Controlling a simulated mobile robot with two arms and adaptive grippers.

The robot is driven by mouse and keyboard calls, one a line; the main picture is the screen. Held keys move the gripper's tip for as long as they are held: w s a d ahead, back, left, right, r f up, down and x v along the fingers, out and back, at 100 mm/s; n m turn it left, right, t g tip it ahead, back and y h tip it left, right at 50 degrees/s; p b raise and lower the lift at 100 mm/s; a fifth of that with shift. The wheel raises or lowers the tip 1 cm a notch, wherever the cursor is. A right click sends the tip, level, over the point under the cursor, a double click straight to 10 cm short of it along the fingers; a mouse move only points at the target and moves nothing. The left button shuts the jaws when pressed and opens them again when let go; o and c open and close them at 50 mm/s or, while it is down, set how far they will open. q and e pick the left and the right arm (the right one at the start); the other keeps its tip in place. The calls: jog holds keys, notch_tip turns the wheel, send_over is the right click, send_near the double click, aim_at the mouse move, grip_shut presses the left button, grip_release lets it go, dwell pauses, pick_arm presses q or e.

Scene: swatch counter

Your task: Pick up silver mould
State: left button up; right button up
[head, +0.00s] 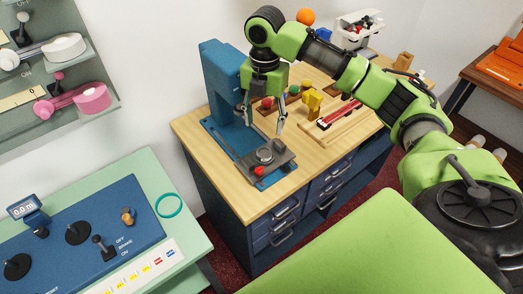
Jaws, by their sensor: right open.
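A round silver-grey piece (265,155), which looks like the silver mould, sits on a dark grey block on the base of the blue press (222,85). A small red part (259,171) is at the block's front left. My right gripper (263,121) points down above the silver piece with its fingers spread. It is open and empty, and a gap shows between the fingertips and the piece. My left gripper is not in view.
The wooden bench top (205,165) also holds yellow blocks (312,102), a wooden board with a red strip (340,115), small coloured pieces and a white bin (358,30). A control console (90,235) stands at the left. The bench's front corner is clear.

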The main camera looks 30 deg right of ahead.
jog(key=p, duration=0.1)
send_over(264, 154)
notch_tip(264, 154, down, 6)
jog(key=shift+f, duration=0.65)
notch_tip(264, 154, down, 5)
jog(key=shift+r+p, duration=0.1)
jog(key=shift+p, duration=0.45)
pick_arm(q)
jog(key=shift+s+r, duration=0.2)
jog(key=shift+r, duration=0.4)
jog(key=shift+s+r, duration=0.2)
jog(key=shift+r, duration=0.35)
pick_arm(e)
jog(key=c, duration=0.3)
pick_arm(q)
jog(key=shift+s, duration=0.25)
pick_arm(e)
jog(key=c, duration=1)
